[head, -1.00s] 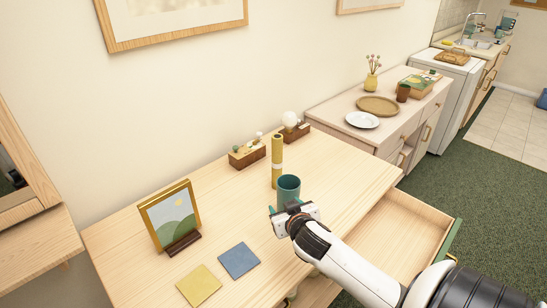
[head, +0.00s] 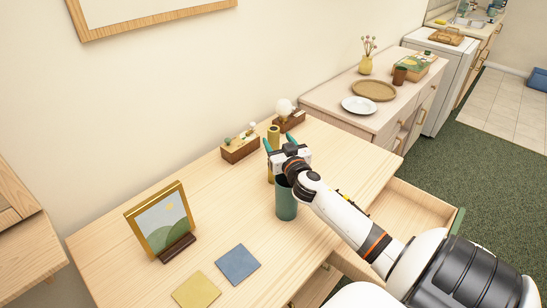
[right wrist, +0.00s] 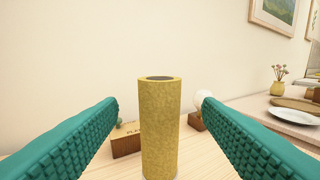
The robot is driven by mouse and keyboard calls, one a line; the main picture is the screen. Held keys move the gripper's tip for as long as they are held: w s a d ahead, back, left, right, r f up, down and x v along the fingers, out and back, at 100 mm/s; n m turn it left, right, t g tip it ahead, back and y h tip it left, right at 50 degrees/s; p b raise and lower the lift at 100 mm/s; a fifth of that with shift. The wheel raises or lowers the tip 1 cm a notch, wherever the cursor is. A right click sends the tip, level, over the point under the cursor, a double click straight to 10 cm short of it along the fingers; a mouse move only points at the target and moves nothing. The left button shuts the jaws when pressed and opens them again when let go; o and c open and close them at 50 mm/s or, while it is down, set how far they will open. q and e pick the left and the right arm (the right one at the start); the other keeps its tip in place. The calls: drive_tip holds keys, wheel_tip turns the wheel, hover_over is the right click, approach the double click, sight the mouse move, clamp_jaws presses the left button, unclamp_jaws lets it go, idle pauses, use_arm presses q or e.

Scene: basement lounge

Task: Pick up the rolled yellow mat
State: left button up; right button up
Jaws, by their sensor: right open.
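The rolled yellow mat (right wrist: 160,130) stands upright on the wooden desk, centred between my fingers in the right wrist view. In the head view its top end (head: 273,134) shows behind my right gripper, and much of the rest is hidden by the gripper. My right gripper (head: 281,144) is open, with its teal fingers spread to either side of the mat. In the right wrist view there is a gap between the mat and each finger (right wrist: 160,105). My left gripper is not in view.
A teal cup (head: 287,203) stands just in front of the mat, below my right gripper. Wooden block holders (head: 240,152) stand behind it. A picture frame (head: 161,222) and blue (head: 238,264) and yellow (head: 196,291) squares are on the left of the desk. A drawer (head: 413,207) is open at right.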

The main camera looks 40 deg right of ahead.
sight(272, 131)
drive_tip(key=shift+w+d, duration=0.25)
drive_tip(key=shift+w, duration=0.3)
drive_tip(key=x, duration=0.4)
drive_tip(key=shift+w+p, duration=0.2)
drive_tip(key=shift+p, duration=0.2)
drive_tip(key=shift+w+d, duration=0.2)
drive_tip(key=shift+w, duration=0.15)
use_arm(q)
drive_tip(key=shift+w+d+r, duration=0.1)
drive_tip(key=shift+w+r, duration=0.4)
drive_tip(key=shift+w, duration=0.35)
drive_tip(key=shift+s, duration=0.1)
use_arm(e)
drive_tip(key=shift+s, duration=0.1)
